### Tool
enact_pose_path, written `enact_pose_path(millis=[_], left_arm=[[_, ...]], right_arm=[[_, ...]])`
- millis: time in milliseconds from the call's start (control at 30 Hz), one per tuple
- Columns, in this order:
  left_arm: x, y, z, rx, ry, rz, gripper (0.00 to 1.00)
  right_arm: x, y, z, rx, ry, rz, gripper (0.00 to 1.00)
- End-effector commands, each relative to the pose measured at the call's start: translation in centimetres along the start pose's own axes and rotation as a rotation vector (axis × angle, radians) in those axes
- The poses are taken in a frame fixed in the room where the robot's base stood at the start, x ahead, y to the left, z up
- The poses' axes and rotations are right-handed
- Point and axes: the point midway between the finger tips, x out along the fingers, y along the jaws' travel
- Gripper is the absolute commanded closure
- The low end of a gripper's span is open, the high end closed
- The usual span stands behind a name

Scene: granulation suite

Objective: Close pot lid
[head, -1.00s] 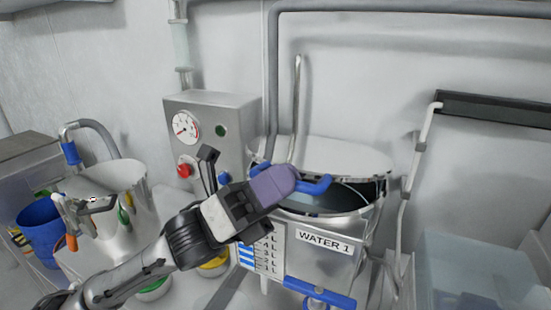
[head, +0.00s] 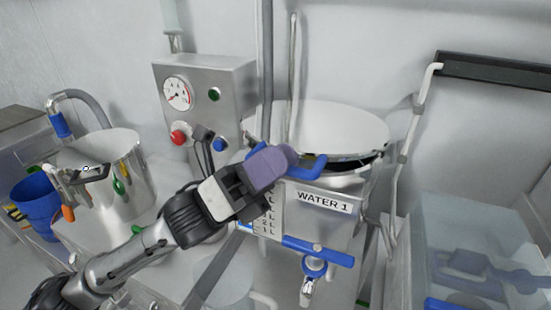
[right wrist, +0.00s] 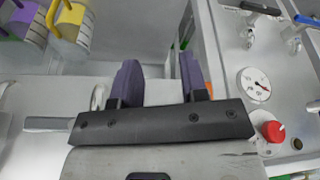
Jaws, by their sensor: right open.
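The pot (head: 310,228), a steel vessel labelled WATER 1, stands right of centre in the head view. Its round pale lid (head: 335,125) lies over it, slightly tilted, with a dark gap under the right front edge. A blue handle (head: 311,168) is at the lid's front. My left gripper (head: 280,160) has its purple fingers at this handle, overlapping it in view; whether they grip it is hidden. My right gripper (right wrist: 158,75) is open with nothing between its purple fingers in the right wrist view. The pot and lid are not identifiable there.
A control box (head: 205,100) with gauge and buttons stands left of the pot. Further left are a steel container (head: 125,170) and a blue bucket (head: 36,200). A translucent bin (head: 475,235) stands at right. A vertical pipe (head: 293,60) rises behind the lid.

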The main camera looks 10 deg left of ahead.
Motion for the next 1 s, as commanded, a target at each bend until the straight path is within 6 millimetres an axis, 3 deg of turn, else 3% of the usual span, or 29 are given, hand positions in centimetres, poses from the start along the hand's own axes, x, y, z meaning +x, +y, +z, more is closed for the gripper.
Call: enact_pose_path(millis=[533, 667, 1000], left_arm=[[-0.6, 0.0, 0.1, 0.003, -0.001, 0.003, 0.60], [-2.4, 0.1, 0.2, 0.002, -0.002, 0.006, 0.60], [-9.1, 0.1, 0.4, 0.008, -0.004, 0.010, 0.60]], right_arm=[[-0.2, -0.3, -0.1, 0.009, 0.002, -0.007, 0.60], [-0.6, -0.4, -0.3, 0.012, 0.003, -0.010, 0.60], [-1.4, 0.0, -0.6, 0.005, 0.002, -0.002, 0.60]])
